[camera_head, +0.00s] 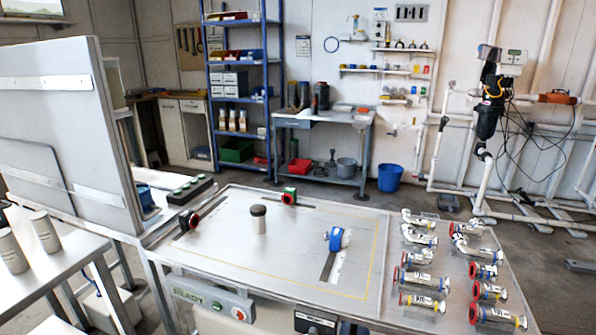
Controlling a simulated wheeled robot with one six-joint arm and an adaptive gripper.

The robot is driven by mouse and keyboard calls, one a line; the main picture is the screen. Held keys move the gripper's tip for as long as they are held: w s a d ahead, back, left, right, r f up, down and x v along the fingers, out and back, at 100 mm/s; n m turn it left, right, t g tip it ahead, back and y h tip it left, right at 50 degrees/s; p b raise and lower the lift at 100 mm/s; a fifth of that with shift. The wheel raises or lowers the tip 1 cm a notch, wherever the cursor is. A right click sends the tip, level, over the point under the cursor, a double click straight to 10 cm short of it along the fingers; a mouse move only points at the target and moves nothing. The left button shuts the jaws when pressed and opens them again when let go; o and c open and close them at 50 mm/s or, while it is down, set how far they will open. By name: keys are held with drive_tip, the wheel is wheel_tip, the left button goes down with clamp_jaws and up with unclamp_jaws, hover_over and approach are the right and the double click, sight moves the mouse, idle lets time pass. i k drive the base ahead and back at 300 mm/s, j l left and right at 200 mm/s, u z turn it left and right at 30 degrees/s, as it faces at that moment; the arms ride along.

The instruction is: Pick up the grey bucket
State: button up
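A grey bucket (347,168) stands on the low shelf of the metal workbench (325,118) near the back wall. It is small in the picture and sits near the shelf's right end, under the bench top. My gripper does not show in this view.
A blue bucket (390,178) stands on the floor right of the workbench. A metal table (300,235) with several pipe fittings (425,278) fills the foreground. A tall grey panel (70,130) blocks the left. Grey floor shows right of the table. Blue shelving (208,100) stands left of the workbench.

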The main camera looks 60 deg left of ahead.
sight(346, 166)
drive_tip(key=u, duration=1.8)
drive_tip(key=z, duration=0.15)
drive_tip(key=i+l+z, duration=0.2)
drive_tip(key=l, duration=0.2)
drive_tip(key=l+z, duration=0.2)
drive_tip(key=l, duration=0.25)
drive_tip(key=i+l+z, duration=0.8)
drive_tip(key=l+z, duration=0.15)
drive_tip(key=i+l+z, duration=0.35)
drive_tip(key=i+l+u, duration=0.15)
drive_tip(key=i, duration=0.3)
drive_tip(key=i+l+u, duration=0.1)
drive_tip(key=i, duration=0.35)
drive_tip(key=i+j+u, duration=0.1)
drive_tip(key=i+u, duration=0.5)
drive_tip(key=u, duration=0.25)
drive_tip(key=i+u, duration=0.4)
drive_tip(key=i+j+u, duration=0.1)
drive_tip(key=i+u, duration=0.2)
drive_tip(key=i, duration=0.25)
drive_tip(key=i+u, duration=0.3)
drive_tip(key=i, duration=0.25)
drive_tip(key=i+l, duration=0.1)
drive_tip(key=i, duration=1.2)
